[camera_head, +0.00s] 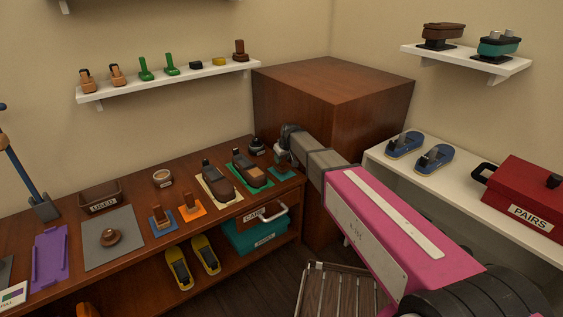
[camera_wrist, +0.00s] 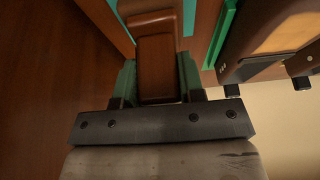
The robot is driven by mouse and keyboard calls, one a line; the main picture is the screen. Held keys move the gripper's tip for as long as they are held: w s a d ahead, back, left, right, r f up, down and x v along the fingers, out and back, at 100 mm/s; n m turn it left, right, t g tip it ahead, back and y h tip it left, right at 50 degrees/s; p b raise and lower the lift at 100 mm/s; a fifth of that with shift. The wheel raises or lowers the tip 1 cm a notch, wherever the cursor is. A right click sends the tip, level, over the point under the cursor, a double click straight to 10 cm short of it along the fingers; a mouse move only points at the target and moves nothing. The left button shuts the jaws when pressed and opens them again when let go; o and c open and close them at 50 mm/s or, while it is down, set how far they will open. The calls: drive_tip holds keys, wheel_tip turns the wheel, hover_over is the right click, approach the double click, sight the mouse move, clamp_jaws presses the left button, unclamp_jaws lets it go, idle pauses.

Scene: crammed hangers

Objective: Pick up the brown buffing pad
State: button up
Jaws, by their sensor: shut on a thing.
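My gripper (camera_wrist: 157,88) is shut on a brown block-like thing, which I take to be the brown buffing pad (camera_wrist: 156,65). In the wrist view the pad stands between the two green fingers, with its far end reaching past them over a teal surface. In the head view my gripper (camera_head: 283,158) is at the right end of the brown workbench (camera_head: 130,252), close to the tall cabinet. There the arm and fingers mostly hide the pad. I cannot tell whether it is clear of the surface below.
Dark shoes on green and cream mats (camera_head: 226,209) stand just left of my gripper. A small dark round item (camera_head: 257,147) is behind it. The tall brown cabinet (camera_head: 337,85) rises close to the arm. A white shelf (camera_head: 458,186) with a red box (camera_head: 525,191) is at right.

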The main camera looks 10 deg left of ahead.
drive_tip(key=r, duration=0.3)
drive_tip(key=shift+s+a, duration=0.1)
drive_tip(key=shift+a, duration=0.1)
drive_tip(key=s+a+r, duration=0.5)
drive_tip(key=a+r, duration=0.1)
drive_tip(key=a, duration=0.4)
drive_tip(key=shift+r, duration=0.3)
drive_tip(key=o, duration=0.4)
drive_tip(key=shift+c, duration=0.2)
drive_tip(key=c, duration=0.4)
